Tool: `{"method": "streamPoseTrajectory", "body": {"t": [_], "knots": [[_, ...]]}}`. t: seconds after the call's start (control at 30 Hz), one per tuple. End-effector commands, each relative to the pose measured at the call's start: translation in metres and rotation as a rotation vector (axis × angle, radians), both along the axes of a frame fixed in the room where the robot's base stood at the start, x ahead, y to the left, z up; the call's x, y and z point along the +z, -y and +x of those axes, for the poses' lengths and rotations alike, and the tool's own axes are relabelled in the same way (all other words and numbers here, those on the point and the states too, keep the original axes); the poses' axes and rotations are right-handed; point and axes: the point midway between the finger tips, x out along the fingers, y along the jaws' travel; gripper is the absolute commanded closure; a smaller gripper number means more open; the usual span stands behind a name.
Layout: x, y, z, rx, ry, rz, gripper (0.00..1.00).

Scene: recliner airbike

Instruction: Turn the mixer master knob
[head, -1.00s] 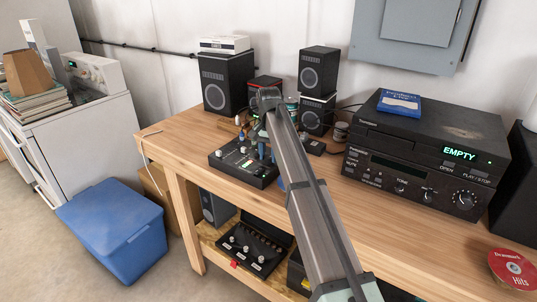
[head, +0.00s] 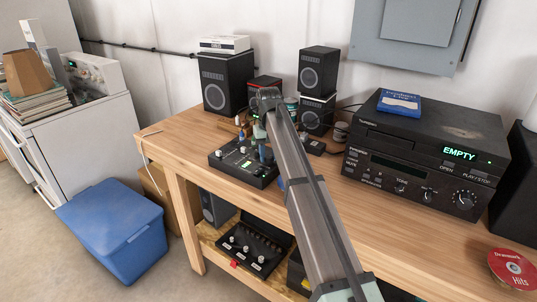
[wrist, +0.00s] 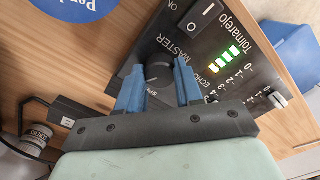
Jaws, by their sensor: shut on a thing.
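The black mixer (head: 240,165) lies on the wooden bench in the head view. In the wrist view its panel (wrist: 205,45) shows the MASTER label, a row of lit green and yellowish level lights and a white-marked power switch. The dark, round master knob (wrist: 159,69) sits between the two blue fingers of my gripper (wrist: 157,74). The fingers stand on either side of the knob, shut on it. The knob's pointer mark cannot be made out. In the head view my gripper (head: 262,148) is over the mixer's right part, mostly hidden by my arm.
Black speakers (head: 228,82) stand behind the mixer. A black player (head: 425,150) showing EMPTY stands to the right, with a blue-and-white case (head: 399,103) on top. A red disc (head: 514,268) lies at the bench's right end. A blue bin (head: 110,230) stands on the floor.

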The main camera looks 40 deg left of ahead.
Motion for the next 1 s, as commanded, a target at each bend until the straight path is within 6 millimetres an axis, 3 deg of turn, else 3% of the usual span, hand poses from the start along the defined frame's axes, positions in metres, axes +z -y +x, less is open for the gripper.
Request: {"method": "streamPoseTrajectory", "body": {"t": [0.7,0.73,1.0], "knots": [[0.0002,0.0,0.0001,0.085,0.0,0.0,0.95],[0.0002,0.0,0.0001,0.085,0.0,0.0,0.63],[0.0001,0.0001,0.0001,0.084,0.0,0.0,0.39]]}}
